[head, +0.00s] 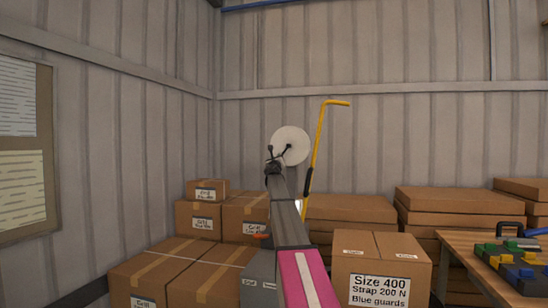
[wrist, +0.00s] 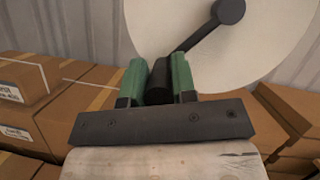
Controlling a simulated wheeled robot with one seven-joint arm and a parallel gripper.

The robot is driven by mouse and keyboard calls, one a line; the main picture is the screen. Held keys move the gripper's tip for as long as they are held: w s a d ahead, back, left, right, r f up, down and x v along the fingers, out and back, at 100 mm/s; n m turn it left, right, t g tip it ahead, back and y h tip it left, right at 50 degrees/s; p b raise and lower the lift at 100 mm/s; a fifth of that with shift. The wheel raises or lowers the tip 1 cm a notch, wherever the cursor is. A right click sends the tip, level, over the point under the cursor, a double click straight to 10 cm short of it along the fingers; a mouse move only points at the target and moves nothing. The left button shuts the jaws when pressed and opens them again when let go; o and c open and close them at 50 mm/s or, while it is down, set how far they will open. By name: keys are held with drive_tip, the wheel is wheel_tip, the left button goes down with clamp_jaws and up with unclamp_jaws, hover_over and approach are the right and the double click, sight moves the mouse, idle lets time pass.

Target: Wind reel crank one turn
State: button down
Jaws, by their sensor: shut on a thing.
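The reel (head: 293,144) is a round white disc in front of the corrugated wall in the head view. It fills the upper right of the wrist view (wrist: 270,50). A dark crank arm (wrist: 205,32) runs from the hub (wrist: 228,11) down and left to a black handle (wrist: 160,82). My gripper (wrist: 159,84) has green finger pads on both sides of this handle and is shut on it. In the head view my gripper (head: 272,166) is small and dark at the lower left of the reel, so its fingers are hard to make out there.
Taped cardboard boxes (head: 164,268) are stacked below and left. A labelled box (head: 380,252) stands to the right of my arm. A yellow hooked pole (head: 318,150) rises beside the reel. A wooden table (head: 470,246) with coloured parts is at far right.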

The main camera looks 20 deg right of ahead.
drive_tip(key=shift+s+d+f+n+y, duration=0.45)
drive_tip(key=shift+d+n+y, duration=0.3)
drive_tip(key=shift+n, duration=0.9)
drive_tip(key=shift+s+d+f+n+y, duration=0.25)
drive_tip(key=shift+s+d+n+y, duration=0.45)
drive_tip(key=shift+n, duration=0.9)
drive_tip(key=shift+s+d+f+n+y, duration=0.35)
drive_tip(key=shift+d+n+y, duration=0.4)
drive_tip(key=shift+n, duration=0.9)
drive_tip(key=shift+a, duration=0.1)
drive_tip(key=c, duration=0.9)
unclamp_jaws()
drive_tip(key=shift+s, duration=0.1)
drive_tip(key=v, duration=1)
drive_tip(key=shift+s+a, duration=0.1)
drive_tip(key=shift+s, duration=0.2)
